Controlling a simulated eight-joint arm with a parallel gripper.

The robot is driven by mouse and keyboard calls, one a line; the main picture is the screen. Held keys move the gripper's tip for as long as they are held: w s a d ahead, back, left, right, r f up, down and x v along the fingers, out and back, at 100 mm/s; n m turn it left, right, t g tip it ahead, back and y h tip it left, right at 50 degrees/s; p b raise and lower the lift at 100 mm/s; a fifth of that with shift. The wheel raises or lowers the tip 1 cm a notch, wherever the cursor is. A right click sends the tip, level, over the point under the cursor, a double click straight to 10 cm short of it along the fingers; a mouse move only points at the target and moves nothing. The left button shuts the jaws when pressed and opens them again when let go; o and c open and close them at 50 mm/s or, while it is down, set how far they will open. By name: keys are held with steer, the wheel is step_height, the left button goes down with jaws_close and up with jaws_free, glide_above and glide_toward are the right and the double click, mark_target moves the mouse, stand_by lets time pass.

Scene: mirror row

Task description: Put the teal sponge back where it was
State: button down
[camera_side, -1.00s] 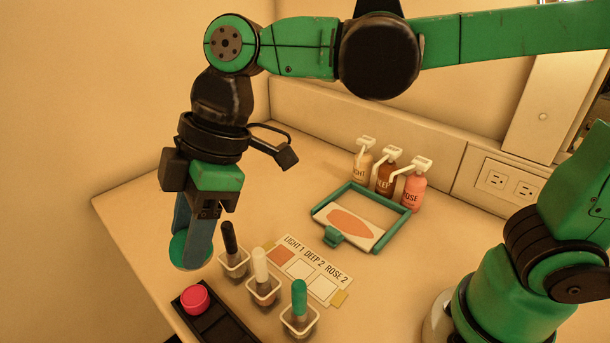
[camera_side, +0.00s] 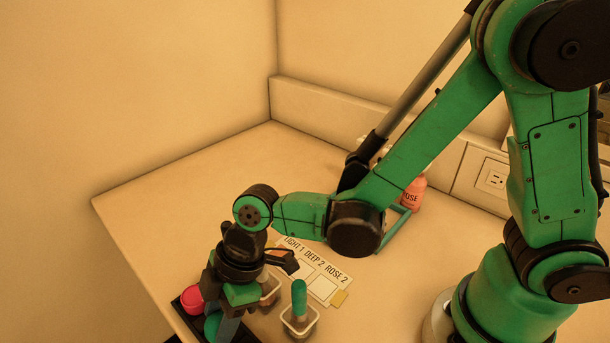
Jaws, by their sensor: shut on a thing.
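The teal sponge (camera_side: 211,324) is between the fingers of my gripper (camera_side: 221,330), low at the black tray (camera_side: 246,335) near the front of the table. The gripper points down and is shut on the sponge. The fingertips and part of the sponge are hidden or cut off by the lower picture edge, so I cannot tell whether the sponge touches the tray floor. A pink sponge (camera_side: 192,299) lies in the tray's far left compartment, just beside the teal one.
A cup with a teal-handled tool (camera_side: 299,305) stands right of the gripper. Another cup (camera_side: 270,291) is partly hidden behind my wrist. A label card (camera_side: 322,285) lies behind them. A rose bottle (camera_side: 413,194) stands at the back, and the table's left rear is clear.

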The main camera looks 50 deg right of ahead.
steer(key=shift+f, duration=0.5)
steer(key=shift+c, duration=1.9)
jaws_free()
steer(key=v, duration=1.2)
steer(key=d+r+m+t+h, duration=0.1)
steer(key=d+m+t+h, duration=0.3)
steer(key=d+m, duration=1.1)
steer(key=shift+w+d+t+h, duration=0.25)
steer(key=shift+d+t+h, duration=0.15)
steer(key=shift+d+t, duration=0.45)
steer(key=shift+a+r, duration=0.1)
steer(key=shift+a, duration=0.15)
